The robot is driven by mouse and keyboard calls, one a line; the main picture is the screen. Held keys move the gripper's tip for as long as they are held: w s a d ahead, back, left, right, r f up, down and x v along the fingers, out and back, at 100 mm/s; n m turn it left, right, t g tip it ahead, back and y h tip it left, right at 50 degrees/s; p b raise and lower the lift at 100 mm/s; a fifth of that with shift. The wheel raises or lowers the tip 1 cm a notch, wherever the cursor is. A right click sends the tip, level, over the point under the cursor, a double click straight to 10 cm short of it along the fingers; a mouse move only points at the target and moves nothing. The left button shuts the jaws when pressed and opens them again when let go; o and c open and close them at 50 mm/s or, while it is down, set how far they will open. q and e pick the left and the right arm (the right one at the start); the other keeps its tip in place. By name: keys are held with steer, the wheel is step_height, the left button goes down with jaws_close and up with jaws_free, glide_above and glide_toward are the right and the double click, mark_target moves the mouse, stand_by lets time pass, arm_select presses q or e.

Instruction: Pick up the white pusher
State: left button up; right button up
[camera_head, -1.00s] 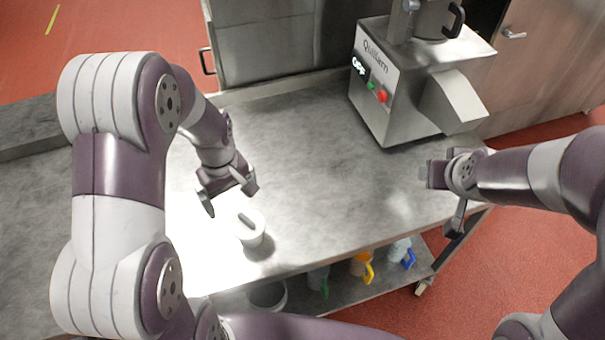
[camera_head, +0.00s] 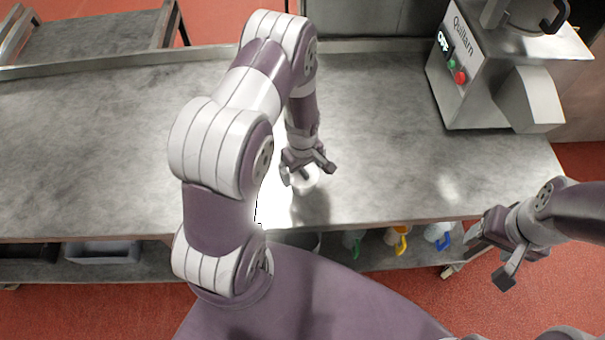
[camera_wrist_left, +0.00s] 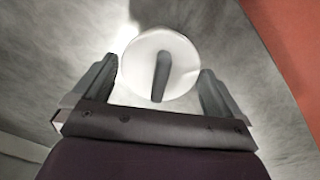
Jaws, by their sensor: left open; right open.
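The white pusher (camera_head: 306,181) stands on the steel table (camera_head: 380,150) near its front edge, partly hidden by my left gripper (camera_head: 309,175). In the left wrist view the white pusher (camera_wrist_left: 150,82) is a round white disc with a dark grey upright handle (camera_wrist_left: 161,76). My left gripper (camera_wrist_left: 158,92) is open, with one finger on each side of the handle in that view. I cannot tell how far the fingertips are above the disc. My right gripper (camera_head: 488,255) is open and empty, beyond the table's front right edge.
A steel machine (camera_head: 490,75) reading OFF, with green and red buttons, stands at the back right. Jugs with green, yellow (camera_head: 397,240) and blue (camera_head: 441,236) handles sit on the lower shelf. The table is clear to the left and between pusher and machine.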

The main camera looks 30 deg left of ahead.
arm_select(q)
steer(key=shift+f, duration=0.2)
steer(key=shift+r, duration=0.1)
steer(key=c, duration=1.1)
